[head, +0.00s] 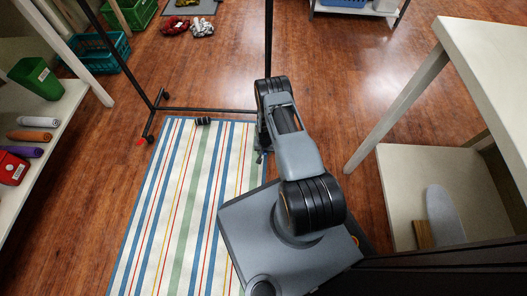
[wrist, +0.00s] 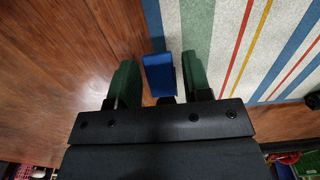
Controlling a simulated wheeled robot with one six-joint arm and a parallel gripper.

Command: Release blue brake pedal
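The blue brake pedal (wrist: 158,76) shows in the wrist view as a small flat blue piece. It lies between the two green fingers of my gripper (wrist: 159,64), with a narrow gap showing on each side. My gripper is open around it. In the head view my own arm hides the pedal and most of the gripper, at the near right end of the rack's base. Whether the pedal is up or down cannot be told.
A black wheeled rack (head: 200,109) stands at the far edge of a striped rug (head: 190,190). Its caster (head: 203,121) rests on the rug. Shelves (head: 50,125) stand at left, a pale table (head: 490,50) at right.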

